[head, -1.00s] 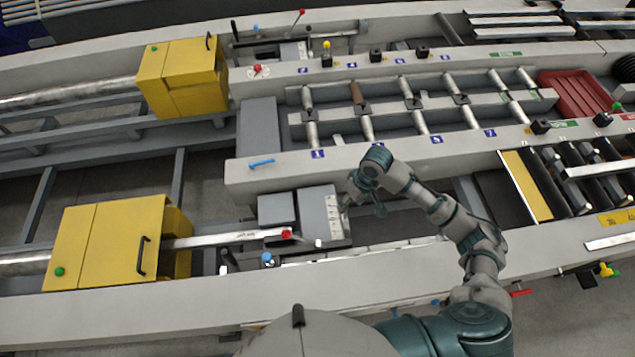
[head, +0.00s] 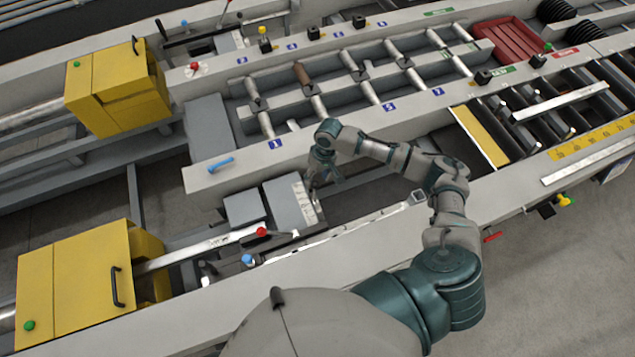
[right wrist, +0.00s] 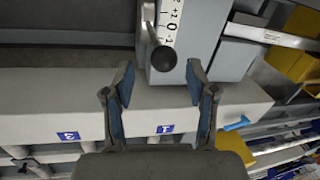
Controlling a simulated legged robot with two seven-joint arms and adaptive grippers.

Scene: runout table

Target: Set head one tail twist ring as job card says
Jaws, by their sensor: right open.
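A grey block with a white number scale (right wrist: 169,25) shows upside down in the right wrist view; it also shows in the head view (head: 307,205). A lever with a black ball knob (right wrist: 163,58) stands in front of the scale. My right gripper (right wrist: 160,75) is open, its two fingers apart, with the knob just beyond and between the tips. In the head view my right gripper (head: 322,180) hangs beside the scale block. I cannot make out a twist ring by name, and no job card is readable. My left gripper is not in view.
Yellow housings stand at the left, one near (head: 80,280) and one far (head: 118,90). A red-knobbed bar (head: 261,232) and a blue knob (head: 247,260) lie near the block. A grey beam with blue number plates (head: 275,144) runs behind. A red tray (head: 510,44) is far right.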

